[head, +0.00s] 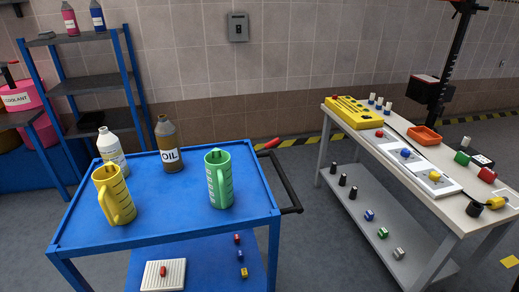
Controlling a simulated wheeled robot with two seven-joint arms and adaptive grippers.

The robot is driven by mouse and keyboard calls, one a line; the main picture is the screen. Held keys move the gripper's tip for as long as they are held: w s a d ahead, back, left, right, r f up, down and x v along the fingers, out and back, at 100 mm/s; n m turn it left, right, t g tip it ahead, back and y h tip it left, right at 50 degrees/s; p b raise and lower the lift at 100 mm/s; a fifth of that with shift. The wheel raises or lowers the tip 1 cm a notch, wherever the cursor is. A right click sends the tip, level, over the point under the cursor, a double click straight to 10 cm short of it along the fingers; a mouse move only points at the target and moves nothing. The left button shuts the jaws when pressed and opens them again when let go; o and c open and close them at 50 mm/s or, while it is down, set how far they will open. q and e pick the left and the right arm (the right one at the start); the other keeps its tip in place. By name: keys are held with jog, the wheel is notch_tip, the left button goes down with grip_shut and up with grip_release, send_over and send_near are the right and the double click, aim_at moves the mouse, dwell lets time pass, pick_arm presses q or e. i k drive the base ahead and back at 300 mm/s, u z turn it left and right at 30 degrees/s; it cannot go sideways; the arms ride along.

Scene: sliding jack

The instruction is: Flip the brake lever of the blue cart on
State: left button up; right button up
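The blue cart (240,160) stands at the front left of the head view, its flat top facing me. A short red-tipped lever (270,144), which looks like the brake lever, sticks out at the cart's far right corner by the black push handle (290,188). It slants up to the right; I cannot tell its on or off setting. Neither of my grippers shows in the head view.
The cart top carries a yellow jug (113,194), a green jug (219,180), a white bottle (112,152) and a brown oil bottle (168,145). A white workbench (440,210) with several parts stands right. Open floor (325,235) lies between cart and bench.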

aim_at(268, 145)
jog(key=z, duration=0.3)
jog(key=i, duration=1.45)
jog(key=u, duration=0.75)
